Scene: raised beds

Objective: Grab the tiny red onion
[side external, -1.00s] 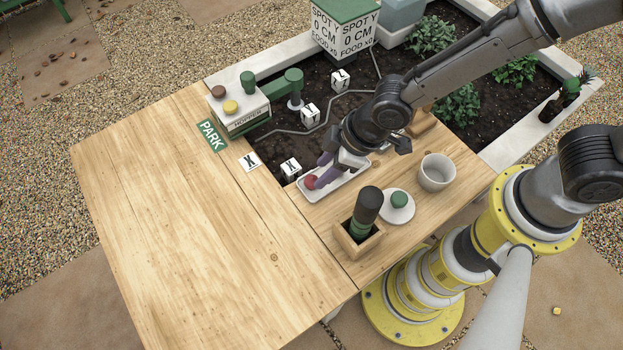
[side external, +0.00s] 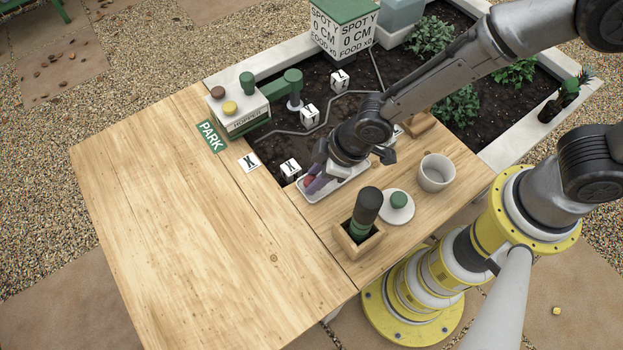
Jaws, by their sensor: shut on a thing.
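The small red onion (side external: 308,181) shows as a reddish round thing at the left end of a white tray (side external: 340,183) on the wooden table. My gripper (side external: 316,180) reaches down into that end of the tray and is shut on the onion. Purple parts show around the onion at the fingertips. My wrist and fingers hide part of the onion and the tray. I cannot tell whether the onion is clear of the tray floor.
A white cup (side external: 435,172), a white lid with a green knob (side external: 397,206) and a dark cylinder in a wooden holder (side external: 361,220) stand nearby. Cubes marked X and Y and a hopper box (side external: 238,108) lie beyond. The table's left part is clear.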

